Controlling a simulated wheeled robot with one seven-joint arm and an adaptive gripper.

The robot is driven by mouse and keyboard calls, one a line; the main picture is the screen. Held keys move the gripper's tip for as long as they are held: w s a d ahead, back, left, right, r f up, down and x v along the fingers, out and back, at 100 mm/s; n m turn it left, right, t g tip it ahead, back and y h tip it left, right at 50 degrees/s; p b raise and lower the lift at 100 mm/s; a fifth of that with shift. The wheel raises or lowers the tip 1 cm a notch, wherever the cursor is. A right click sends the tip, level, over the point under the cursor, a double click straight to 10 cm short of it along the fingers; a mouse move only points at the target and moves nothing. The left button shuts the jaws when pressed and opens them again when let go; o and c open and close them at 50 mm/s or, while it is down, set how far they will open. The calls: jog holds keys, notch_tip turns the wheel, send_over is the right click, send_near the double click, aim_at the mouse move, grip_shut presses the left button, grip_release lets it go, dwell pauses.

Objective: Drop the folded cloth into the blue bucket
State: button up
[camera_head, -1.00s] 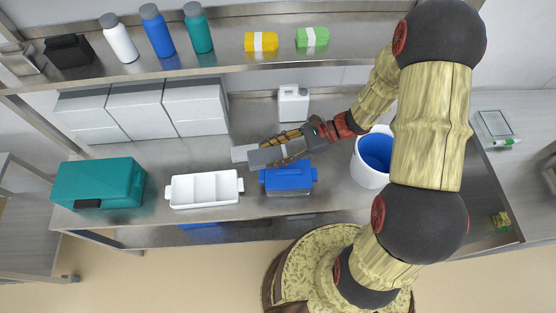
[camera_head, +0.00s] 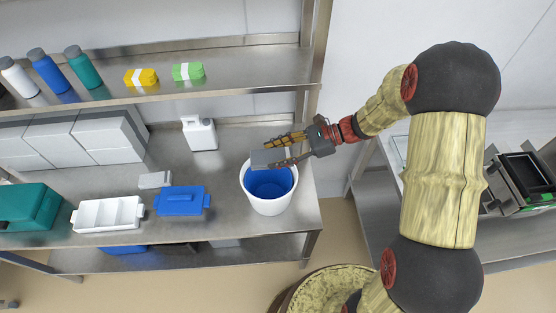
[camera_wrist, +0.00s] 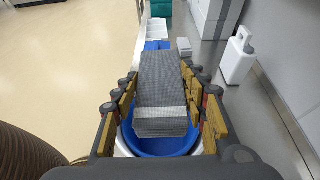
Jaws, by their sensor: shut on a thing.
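The folded cloth (camera_head: 266,158) is a grey block with a lighter band. My gripper (camera_head: 286,152) is shut on it, with a finger on each side. The blue bucket (camera_head: 253,204) has a white outer wall and rim and a blue inside, and stands at the right end of the steel table. The cloth is over the bucket's far left part. In the wrist view the cloth (camera_wrist: 162,85) lies between the fingers, with the blue inside of the bucket (camera_wrist: 155,142) below it. The cloth hides part of the bucket's opening.
A white jug (camera_head: 200,135) stands behind and left of the bucket. A blue lidded box (camera_head: 181,201), a small grey block (camera_head: 155,180) and a white divided tray (camera_head: 107,215) are to the left. A shelf (camera_head: 230,71) with bottles and packs runs above the table.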

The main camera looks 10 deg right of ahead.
jog(key=shift+s+d+r, duration=0.1)
jog(key=shift+d, duration=0.25)
jog(key=shift+a+f, duration=0.25)
jog(key=shift+d+f+b, duration=0.15)
jog(key=shift+f+b, duration=0.4)
jog(key=shift+b, duration=0.25)
notch_tip(320, 180, down, 4)
jog(key=b, duration=0.4)
jog(key=shift+f, duration=0.25)
jog(key=o, duration=1.2)
